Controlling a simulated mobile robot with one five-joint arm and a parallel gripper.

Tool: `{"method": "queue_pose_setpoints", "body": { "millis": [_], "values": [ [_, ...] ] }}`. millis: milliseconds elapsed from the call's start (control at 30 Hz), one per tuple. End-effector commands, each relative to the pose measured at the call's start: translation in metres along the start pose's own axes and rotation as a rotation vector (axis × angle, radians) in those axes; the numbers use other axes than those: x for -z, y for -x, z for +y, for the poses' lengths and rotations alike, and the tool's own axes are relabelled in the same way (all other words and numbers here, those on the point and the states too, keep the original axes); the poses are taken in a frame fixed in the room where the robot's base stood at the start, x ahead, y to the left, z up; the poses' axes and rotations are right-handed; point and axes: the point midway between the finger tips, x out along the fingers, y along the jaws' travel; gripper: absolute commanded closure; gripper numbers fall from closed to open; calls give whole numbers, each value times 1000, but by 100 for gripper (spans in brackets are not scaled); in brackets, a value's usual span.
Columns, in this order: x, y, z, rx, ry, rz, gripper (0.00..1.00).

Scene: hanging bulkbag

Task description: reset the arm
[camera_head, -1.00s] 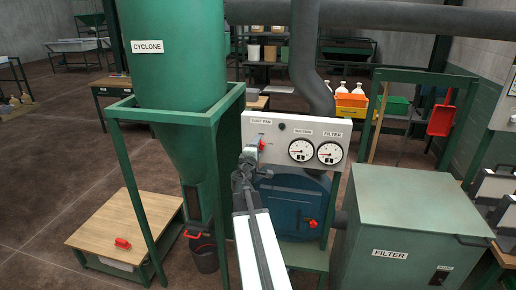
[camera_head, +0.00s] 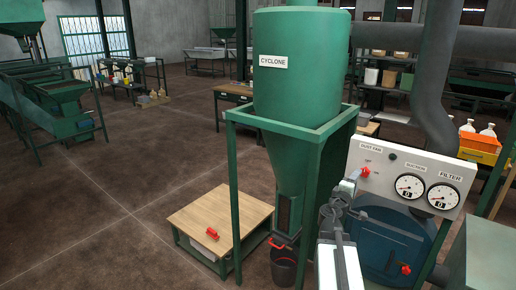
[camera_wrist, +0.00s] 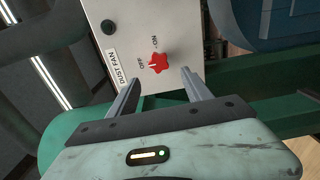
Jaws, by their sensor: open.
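My gripper (camera_wrist: 160,92) is open in the wrist view, its two fingers apart with nothing between their tips. Beyond the fingertips is the red dust fan knob (camera_wrist: 158,63) on a pale panel, with OFF and ON labels beside it. A gap seems to lie between the fingers and the knob. In the head view my arm reaches up from the bottom, and my gripper (camera_head: 346,187) is just left of the panel (camera_head: 410,165). The same red knob (camera_head: 365,171) shows there, close to the gripper's end. Both gauges (camera_head: 427,192) appear to read 0.
The green cyclone (camera_head: 297,75) in its frame stands left of my arm, with a dark bucket (camera_head: 284,268) beneath it. A low wooden-topped table (camera_head: 220,214) holds a red clamp-like piece (camera_head: 212,233). A blue round-fronted housing (camera_head: 388,245) is below the panel. Open floor (camera_head: 100,200) lies left.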

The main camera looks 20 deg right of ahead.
Motion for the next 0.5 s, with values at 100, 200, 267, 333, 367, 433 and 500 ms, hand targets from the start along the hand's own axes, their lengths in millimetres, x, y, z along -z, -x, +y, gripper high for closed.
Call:
{"method": "queue_pose_setpoints", "body": {
  "millis": [100, 200, 267, 333, 367, 433, 500],
  "values": [
    [22, 8, 0, 0, 0, 31, 42],
    [67, 27, 1, -1, 0, 96, 42],
    [99, 44, 0, 7, -14, 144, 42],
    [135, 66, -8, 45, -71, 189, 42],
    [149, 78, -14, 74, -108, 197, 42],
    [176, 106, -33, 171, -212, 192, 42],
    [197, 138, -61, 302, -316, 158, 42]
  ]
}}
